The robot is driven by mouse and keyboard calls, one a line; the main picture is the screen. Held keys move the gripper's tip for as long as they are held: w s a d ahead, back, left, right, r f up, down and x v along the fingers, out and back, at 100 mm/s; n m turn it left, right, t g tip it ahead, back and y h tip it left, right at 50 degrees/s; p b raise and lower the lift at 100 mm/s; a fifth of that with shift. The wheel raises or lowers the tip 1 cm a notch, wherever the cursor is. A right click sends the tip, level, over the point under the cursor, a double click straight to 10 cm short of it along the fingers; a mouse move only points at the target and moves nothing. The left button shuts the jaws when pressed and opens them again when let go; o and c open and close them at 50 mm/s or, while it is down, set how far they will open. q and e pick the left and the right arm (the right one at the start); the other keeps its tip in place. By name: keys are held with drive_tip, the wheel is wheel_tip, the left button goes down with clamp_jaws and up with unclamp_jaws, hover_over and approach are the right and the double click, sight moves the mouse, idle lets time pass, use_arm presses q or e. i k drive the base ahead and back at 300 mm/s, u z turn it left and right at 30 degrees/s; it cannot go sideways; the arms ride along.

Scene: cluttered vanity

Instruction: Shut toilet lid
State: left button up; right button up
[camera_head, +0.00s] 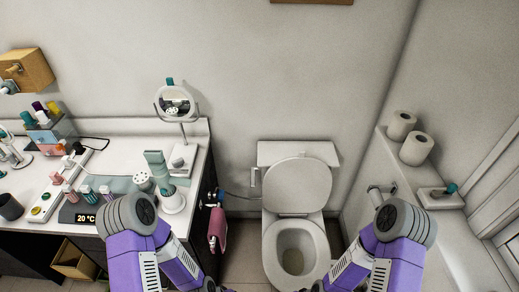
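The white toilet (295,257) stands below the middle of the head view, against the back wall. Its lid (302,187) is raised and leans back against the cistern (297,151). The seat and bowl are open, with the inside of the bowl showing. My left arm is bent at the lower left and my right arm at the lower right, to the right of the bowl. The fingertips of both grippers are out of view, and nothing is seen touching the lid.
A cluttered vanity counter (125,128) fills the left, with a round mirror (175,102) and a pink towel (217,229) at its side. Paper rolls (416,148) sit on the right ledge, near a small shelf (440,198). The space above the toilet is clear.

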sight(301, 183)
drive_tip(key=u, duration=1.3)
drive_tip(key=i, duration=0.7)
drive_tip(key=z, duration=2.8)
